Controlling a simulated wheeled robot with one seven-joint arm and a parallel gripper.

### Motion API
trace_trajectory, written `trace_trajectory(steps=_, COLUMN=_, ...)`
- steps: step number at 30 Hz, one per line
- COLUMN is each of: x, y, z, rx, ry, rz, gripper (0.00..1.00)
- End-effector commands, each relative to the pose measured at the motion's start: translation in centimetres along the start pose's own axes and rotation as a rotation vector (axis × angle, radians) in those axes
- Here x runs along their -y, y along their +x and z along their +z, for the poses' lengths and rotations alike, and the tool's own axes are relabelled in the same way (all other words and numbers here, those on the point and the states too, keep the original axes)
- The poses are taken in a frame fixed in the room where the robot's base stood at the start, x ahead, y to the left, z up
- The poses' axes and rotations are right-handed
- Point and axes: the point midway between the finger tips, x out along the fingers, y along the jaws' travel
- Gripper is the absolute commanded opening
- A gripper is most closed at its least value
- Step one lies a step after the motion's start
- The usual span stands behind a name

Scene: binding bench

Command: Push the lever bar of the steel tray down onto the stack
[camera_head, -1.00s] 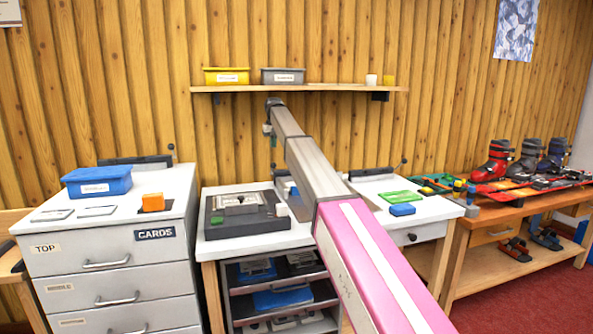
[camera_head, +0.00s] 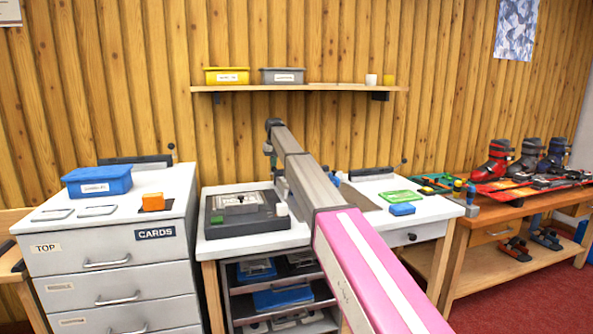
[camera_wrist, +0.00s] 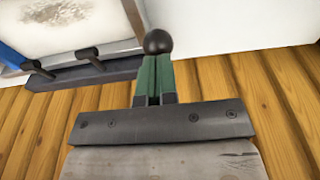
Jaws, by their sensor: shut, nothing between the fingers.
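My gripper (camera_wrist: 153,80) shows in the wrist view as two green fingers pressed together, with nothing between them. A round black knob (camera_wrist: 158,42) is right at the fingertips; I cannot tell whether they touch it. A pale, stained panel (camera_wrist: 70,22) with a blue edge, perhaps the stack, is at the wrist view's upper left, beside a dark rail (camera_wrist: 85,72) with two short dark handles.
A dark press-like unit (camera_head: 240,232) stands left of my arm. A blue block (camera_head: 402,209) and a green piece (camera_head: 400,196) lie to its right. Dark racks with knobbed levers stand at the back, one on the drawer cabinet (camera_head: 160,185). A shelf (camera_head: 300,88) hangs above.

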Motion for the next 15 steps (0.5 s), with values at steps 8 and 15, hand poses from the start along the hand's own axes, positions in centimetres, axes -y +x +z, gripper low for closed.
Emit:
trace_trajectory(steps=8, x=0.00, y=0.12, z=0.09, rx=0.000, ry=0.000, rz=0.000, gripper=0.00)
trace_trajectory(steps=15, x=0.00, y=0.83, z=0.41, rx=0.000, ry=0.000, rz=0.000, gripper=0.00)
